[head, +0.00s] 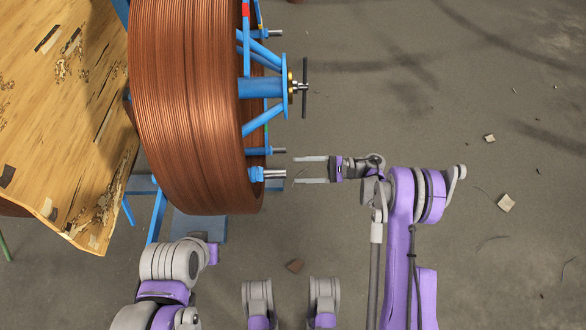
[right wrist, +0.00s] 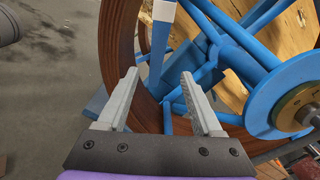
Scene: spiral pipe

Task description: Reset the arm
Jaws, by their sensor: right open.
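My right gripper (head: 297,170) is open and empty. Its two grey fingers point left toward the lower metal pin (head: 274,174) of the blue reel frame, with a small gap at the tips in the head view. In the right wrist view the open fingers (right wrist: 160,76) are spread before the blue spokes and the brown coil, with nothing between them. My left arm (head: 170,265) shows at the lower left of the head view, bent near the coil's underside. Its gripper fingers do not show.
A big copper pipe coil (head: 185,110) stands on a blue frame with a hub and threaded handle (head: 304,88). A worn wooden board (head: 60,110) leans at the left. The concrete floor (head: 450,90) at the right is mostly clear, with small scraps (head: 506,203).

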